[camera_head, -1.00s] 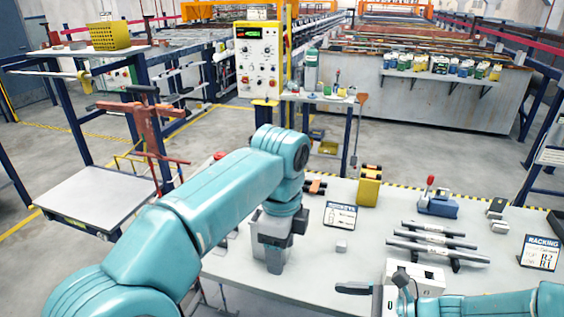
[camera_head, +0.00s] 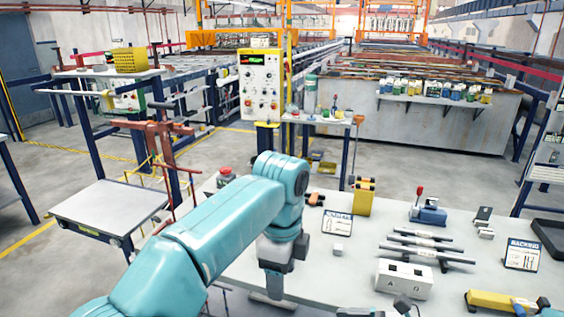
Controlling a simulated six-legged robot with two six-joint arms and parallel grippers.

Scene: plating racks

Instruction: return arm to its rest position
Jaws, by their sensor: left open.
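My left arm (camera_head: 215,225) reaches in teal from the lower left, over the near left part of the grey worktable (camera_head: 350,275). Its dark grey left gripper (camera_head: 273,291) points down near the table's left side. The jaws are open and I see nothing held between them; the fingertips are small and partly merge with grey parts below. My right gripper (camera_head: 362,313) shows only as a dark piece at the bottom edge, so its jaws cannot be read.
On the table are a white box (camera_head: 404,279) with holes, several grey bars (camera_head: 425,247), a yellow block (camera_head: 363,199), a blue device with a red knob (camera_head: 428,213), a racking sign (camera_head: 522,255) and a yellow tool (camera_head: 497,301). A red-framed stand (camera_head: 160,150) is left.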

